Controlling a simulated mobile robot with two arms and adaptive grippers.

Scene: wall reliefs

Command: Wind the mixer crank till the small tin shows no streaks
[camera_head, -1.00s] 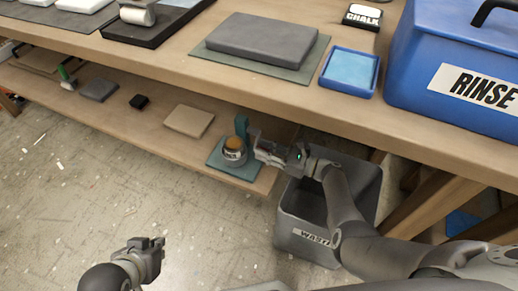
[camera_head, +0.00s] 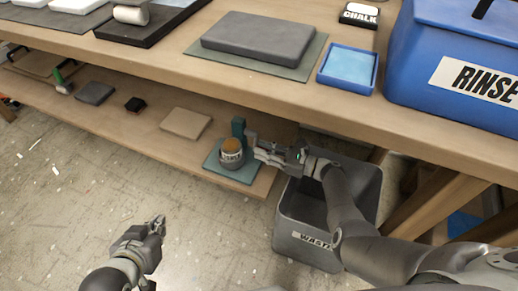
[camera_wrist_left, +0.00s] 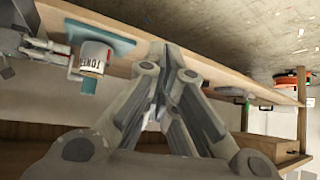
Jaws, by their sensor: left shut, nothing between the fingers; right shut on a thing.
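The mixer (camera_head: 238,128), a teal stand on a flat teal base, is on the lower shelf near its right end. The small tin (camera_head: 231,158), grey with a pale label and an orange-brown top, stands on it; I cannot make out streaks. In the left wrist view the tin (camera_wrist_left: 95,57) appears turned over, with dark lettering. My right gripper (camera_head: 251,142) is shut on the crank (camera_wrist_left: 75,68) beside the tin; its fingers partly hide the crank. My left gripper (camera_head: 159,221) is shut and empty over the floor, in front of the shelf; its fingers (camera_wrist_left: 172,62) fill the wrist view's middle.
A grey waste bin (camera_head: 286,225) stands below my right forearm. The tabletop (camera_head: 165,65) overhangs the shelf, carrying a grey slab (camera_head: 258,40), a blue tray (camera_head: 347,70) and a blue rinse tub (camera_head: 425,75). A tan block (camera_head: 186,123) lies left of the mixer. Floor is open at left.

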